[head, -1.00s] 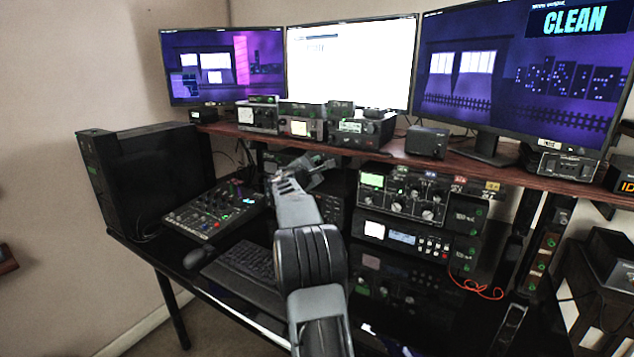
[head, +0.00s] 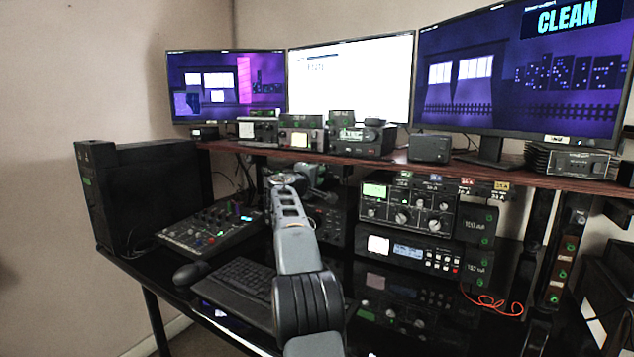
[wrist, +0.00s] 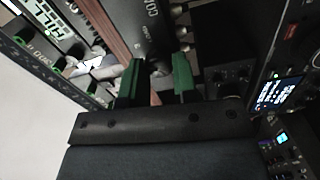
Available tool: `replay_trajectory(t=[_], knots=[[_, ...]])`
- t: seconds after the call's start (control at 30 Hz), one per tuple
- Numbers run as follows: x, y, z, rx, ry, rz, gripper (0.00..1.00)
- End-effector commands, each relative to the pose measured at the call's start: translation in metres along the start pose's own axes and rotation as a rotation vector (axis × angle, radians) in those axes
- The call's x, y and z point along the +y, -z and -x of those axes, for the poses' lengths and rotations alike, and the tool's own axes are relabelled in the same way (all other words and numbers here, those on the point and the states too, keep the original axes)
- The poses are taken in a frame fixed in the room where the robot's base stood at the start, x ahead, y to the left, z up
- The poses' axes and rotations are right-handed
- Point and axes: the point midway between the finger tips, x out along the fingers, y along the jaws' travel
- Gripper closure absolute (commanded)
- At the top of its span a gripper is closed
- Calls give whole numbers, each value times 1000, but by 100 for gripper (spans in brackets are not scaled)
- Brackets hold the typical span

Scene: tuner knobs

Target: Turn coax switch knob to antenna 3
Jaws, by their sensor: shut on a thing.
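In the wrist view the two green fingertips of my gripper (wrist: 157,82) stand on either side of a small part at the lower end of a dark labelled panel (wrist: 148,25). My gripper is shut on this part, which I take to be the coax switch knob (wrist: 160,70). The fingers cover most of it, so its pointer and the antenna marks cannot be read. In the head view my arm reaches under the wooden shelf, and its own links largely hide the gripper and the knob.
Stacked radio units (head: 405,250) stand right of my arm. A mixer (head: 212,228) and a keyboard (head: 245,283) lie to the left. The wooden shelf (head: 400,168) with small radios and monitors is above. An orange cable (head: 492,303) lies at the right.

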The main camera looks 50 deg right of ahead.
Motion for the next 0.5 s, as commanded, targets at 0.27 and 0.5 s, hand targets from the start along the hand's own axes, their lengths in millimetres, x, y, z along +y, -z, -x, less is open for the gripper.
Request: replay_trajectory(t=[0.27,0.5], knots=[[-1,0,0,-5,1,-84,97],[0,0,0,-6,1,-104,97]])
